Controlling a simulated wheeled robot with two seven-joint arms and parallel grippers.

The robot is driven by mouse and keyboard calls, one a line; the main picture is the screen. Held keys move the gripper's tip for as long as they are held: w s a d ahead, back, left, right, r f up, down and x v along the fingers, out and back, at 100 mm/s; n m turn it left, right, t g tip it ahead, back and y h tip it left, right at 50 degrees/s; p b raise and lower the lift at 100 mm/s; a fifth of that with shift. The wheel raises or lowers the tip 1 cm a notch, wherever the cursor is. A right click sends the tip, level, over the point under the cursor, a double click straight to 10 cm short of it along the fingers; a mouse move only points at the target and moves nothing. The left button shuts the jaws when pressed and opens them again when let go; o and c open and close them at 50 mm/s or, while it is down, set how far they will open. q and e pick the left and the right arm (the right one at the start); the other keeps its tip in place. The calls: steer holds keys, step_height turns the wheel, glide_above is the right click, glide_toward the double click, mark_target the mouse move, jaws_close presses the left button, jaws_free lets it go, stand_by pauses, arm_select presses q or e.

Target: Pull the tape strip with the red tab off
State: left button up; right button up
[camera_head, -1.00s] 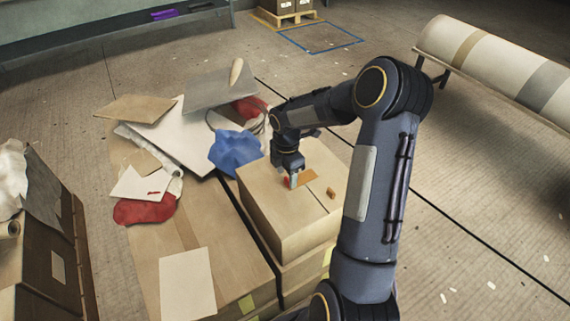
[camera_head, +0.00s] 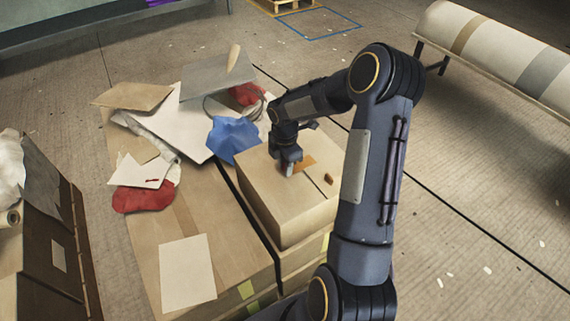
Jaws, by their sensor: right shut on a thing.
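An orange-brown tape strip (camera_head: 305,163) lies on top of a cardboard box (camera_head: 262,198). My right gripper (camera_head: 289,171) is at the strip's left end, low over the box top, and is shut on the red tab end. The red tab is hidden behind the fingers now. A small brown piece (camera_head: 328,179) lies near the box's right edge, by a dark seam line. My left gripper is not in the picture.
A larger carton (camera_head: 187,262) beside the box bears paper sheets, a blue cloth (camera_head: 233,138) and red cloths (camera_head: 145,198). A dark crate (camera_head: 45,225) stands at the left, a large roll (camera_head: 500,55) on a stand at the right. Floor between is mostly clear.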

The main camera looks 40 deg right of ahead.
steer(key=shift+r+p, duration=0.5)
steer(key=shift+r, duration=0.15)
stand_by(0.5)
step_height(320, 180, up, 10)
steer(key=p, duration=0.8)
stand_by(0.4)
